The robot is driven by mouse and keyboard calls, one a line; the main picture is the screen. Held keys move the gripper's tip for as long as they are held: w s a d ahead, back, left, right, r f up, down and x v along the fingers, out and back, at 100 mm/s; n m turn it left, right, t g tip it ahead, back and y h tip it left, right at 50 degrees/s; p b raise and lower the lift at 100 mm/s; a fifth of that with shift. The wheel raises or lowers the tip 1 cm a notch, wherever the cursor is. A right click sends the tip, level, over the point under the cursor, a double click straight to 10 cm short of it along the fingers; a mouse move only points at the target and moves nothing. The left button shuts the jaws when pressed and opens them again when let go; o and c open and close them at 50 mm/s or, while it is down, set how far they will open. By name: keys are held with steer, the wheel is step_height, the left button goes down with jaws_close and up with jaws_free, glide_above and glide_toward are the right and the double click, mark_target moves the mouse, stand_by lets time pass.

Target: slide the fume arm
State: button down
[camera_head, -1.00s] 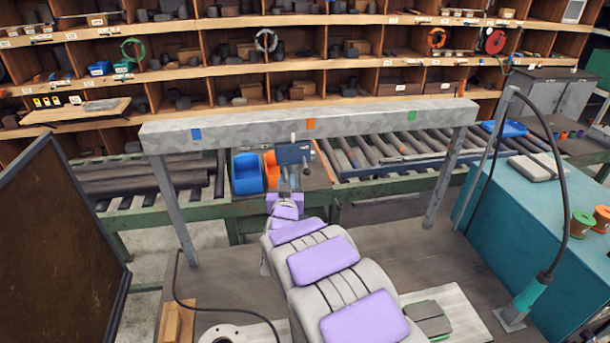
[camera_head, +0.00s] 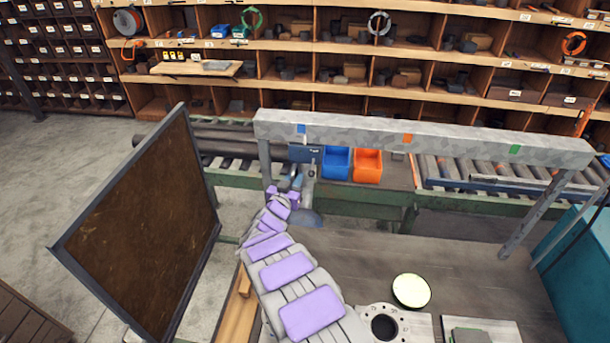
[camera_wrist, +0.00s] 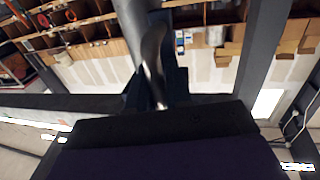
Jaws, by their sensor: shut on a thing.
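The fume arm hangs from the pale grey overhead beam (camera_head: 420,134). Its blue-grey carriage (camera_head: 306,153) is under the beam's blue mark (camera_head: 301,129), near the left end. A grey-blue hood (camera_head: 308,219) shows below, partly behind my arm. My gripper (camera_head: 297,183) is at the fume arm below the carriage, small in the head view. In the wrist view a curved metal handle (camera_wrist: 154,62) stands between dark gripper parts, in front of a grey tube (camera_wrist: 132,30). My gripper is shut on this handle; the exact finger contact is hard to see.
An orange mark (camera_head: 407,139) and a green mark (camera_head: 515,149) lie farther right on the beam. A brown framed panel (camera_head: 145,230) stands close on the left. A pale yellow disc (camera_head: 411,290) and a flanged pipe end (camera_head: 384,326) are on the bench. Blue and orange bins (camera_head: 367,165) sit behind.

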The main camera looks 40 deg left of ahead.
steer(key=shift+s+a+r, duration=0.2)
steer(key=shift+s+a, duration=0.05)
steer(key=shift+a, duration=0.25)
steer(key=c, duration=1.4)
jaws_free()
steer(key=shift+c, duration=0.2)
steer(key=o, duration=0.3)
steer(key=shift+a+f, duration=0.15)
steer(key=shift+f, duration=0.05)
steer(key=b+v, duration=0.2)
steer(key=v, duration=1.5)
steer(key=shift+s+f, duration=0.1)
